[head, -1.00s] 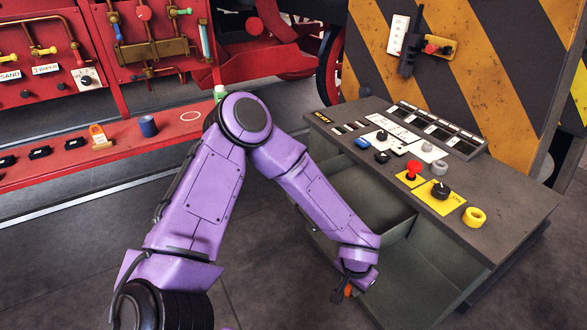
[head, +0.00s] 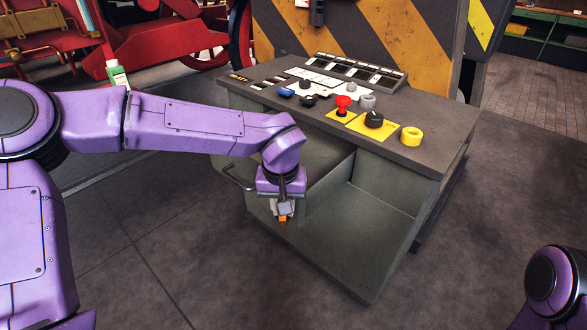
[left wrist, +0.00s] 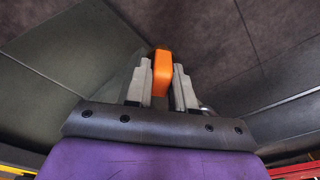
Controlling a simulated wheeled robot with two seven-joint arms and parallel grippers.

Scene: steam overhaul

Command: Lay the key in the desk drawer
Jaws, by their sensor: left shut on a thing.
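The key shows as a small orange piece (head: 283,219), and it also shows in the left wrist view (left wrist: 162,72), upright between two grey fingers. My left gripper (head: 284,209) is shut on it and points down. The grey-green desk drawer (head: 365,215) stands open below the desk top, with a divider inside. My left gripper is at the drawer's left part, near its front; I cannot tell whether the key is over the inside or just outside the wall. My forearm hides part of the drawer. My right gripper is out of view.
The desk top carries a red button (head: 343,104), a black knob (head: 374,120) and a yellow ring (head: 411,135) above the drawer. A dark bar handle (head: 237,180) sticks out at the left. The floor in front is clear.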

